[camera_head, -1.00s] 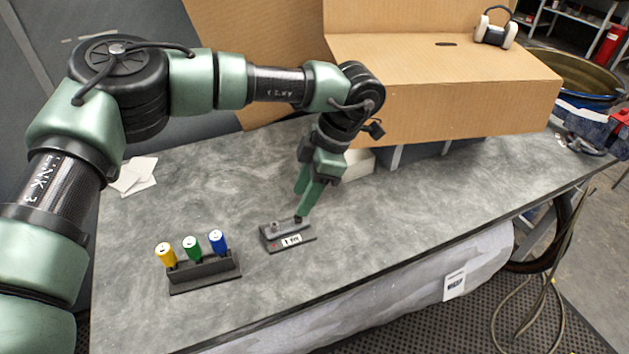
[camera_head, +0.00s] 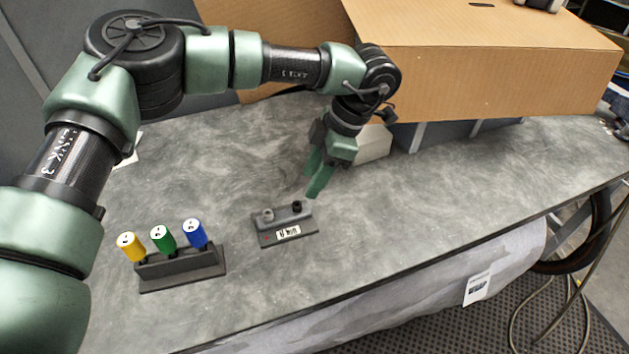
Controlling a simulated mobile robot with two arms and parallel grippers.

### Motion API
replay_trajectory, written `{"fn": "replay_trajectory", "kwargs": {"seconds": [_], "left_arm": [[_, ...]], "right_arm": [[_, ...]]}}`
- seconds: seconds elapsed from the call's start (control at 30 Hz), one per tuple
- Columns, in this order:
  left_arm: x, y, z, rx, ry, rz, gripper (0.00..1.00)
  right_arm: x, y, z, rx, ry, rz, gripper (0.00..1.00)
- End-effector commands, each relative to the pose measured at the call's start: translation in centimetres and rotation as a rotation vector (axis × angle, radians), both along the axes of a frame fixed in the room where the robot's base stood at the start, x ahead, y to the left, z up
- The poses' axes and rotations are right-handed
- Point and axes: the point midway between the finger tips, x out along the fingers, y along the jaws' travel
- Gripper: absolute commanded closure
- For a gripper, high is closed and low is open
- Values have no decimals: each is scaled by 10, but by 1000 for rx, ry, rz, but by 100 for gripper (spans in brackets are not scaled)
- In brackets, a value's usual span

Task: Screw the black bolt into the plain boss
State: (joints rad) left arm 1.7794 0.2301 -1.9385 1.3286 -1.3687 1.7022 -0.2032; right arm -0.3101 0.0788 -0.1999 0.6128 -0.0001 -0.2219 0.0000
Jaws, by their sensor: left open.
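A small dark block (camera_head: 270,239) with a white label lies on the grey table. My right gripper is out of view.
A dark rack (camera_head: 182,270) with yellow (camera_head: 131,247), green (camera_head: 162,239) and blue (camera_head: 195,233) handled tools stands left of the block. A large cardboard box (camera_head: 480,70) and a pale block (camera_head: 373,145) stand behind. The table is clear right of the block.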

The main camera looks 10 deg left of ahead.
Motion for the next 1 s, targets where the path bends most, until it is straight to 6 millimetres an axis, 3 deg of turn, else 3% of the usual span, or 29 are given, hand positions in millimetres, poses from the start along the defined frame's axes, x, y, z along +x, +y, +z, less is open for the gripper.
{"fn": "replay_trajectory", "kwargs": {"seconds": [0.2, 0.5, 0.9, 0.93, 1.0], "left_arm": [[-4, 10, -21, 2, 4, 0, 56], [-9, 24, -60, 1, 2, 2, 56], [-10, 28, -70, 1, -1, 1, 56], [-10, 28, -70, 1, 0, 1, 59], [-10, 28, -70, 0, 0, 1, 79]], "right_arm": [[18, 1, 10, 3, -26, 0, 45], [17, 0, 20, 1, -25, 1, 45], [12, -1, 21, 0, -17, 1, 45], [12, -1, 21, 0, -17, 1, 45], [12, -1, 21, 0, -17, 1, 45]]}}
